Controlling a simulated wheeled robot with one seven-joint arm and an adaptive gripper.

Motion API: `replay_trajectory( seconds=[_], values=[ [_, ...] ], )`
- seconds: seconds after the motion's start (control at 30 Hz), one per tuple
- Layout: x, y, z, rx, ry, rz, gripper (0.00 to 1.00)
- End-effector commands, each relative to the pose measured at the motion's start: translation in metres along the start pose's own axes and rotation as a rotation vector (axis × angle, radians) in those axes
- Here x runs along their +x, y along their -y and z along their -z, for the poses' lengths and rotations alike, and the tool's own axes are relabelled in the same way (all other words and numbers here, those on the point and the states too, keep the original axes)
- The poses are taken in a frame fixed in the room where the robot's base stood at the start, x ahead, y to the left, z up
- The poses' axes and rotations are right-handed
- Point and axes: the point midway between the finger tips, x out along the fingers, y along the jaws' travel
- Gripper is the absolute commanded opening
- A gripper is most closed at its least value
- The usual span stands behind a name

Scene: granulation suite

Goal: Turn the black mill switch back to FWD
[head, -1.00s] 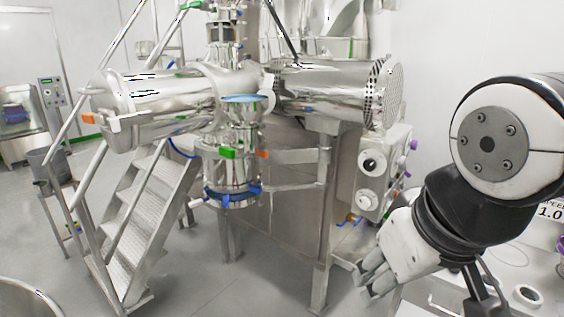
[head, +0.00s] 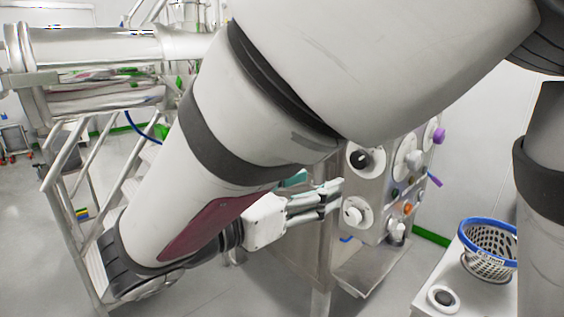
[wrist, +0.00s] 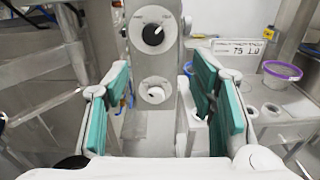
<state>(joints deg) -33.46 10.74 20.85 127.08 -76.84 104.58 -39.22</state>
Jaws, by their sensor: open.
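The black mill switch (head: 361,158) is a round black knob on a white dial, high on the front of the steel control box (head: 378,190). In the wrist view the switch (wrist: 153,34) is above the gap between my fingers, and a light mark on it points toward the upper right. Its labels are too small to read. A white knob (head: 353,212) sits below it and shows between my fingers in the wrist view (wrist: 155,92). My gripper (head: 338,196) is open and empty, with teal finger pads (wrist: 158,80), just left of the box and lower than the black switch.
More knobs and gauges, including a purple knob (head: 439,136), are on the box's right face. A white bench (head: 466,300) with a blue-rimmed perforated basket (head: 488,250) stands at right. Steel stairs and mill machinery (head: 95,50) are at left.

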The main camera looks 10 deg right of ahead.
Motion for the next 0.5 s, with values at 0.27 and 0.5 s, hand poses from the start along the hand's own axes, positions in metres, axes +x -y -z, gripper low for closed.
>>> replay_trajectory(
  seconds=[0.27, 0.5],
  values=[
    [0.013, -0.009, -0.001, -0.02, 0.031, -0.024, 0.51],
    [0.059, -0.009, -0.002, -0.02, 0.029, -0.022, 0.51]
  ],
)
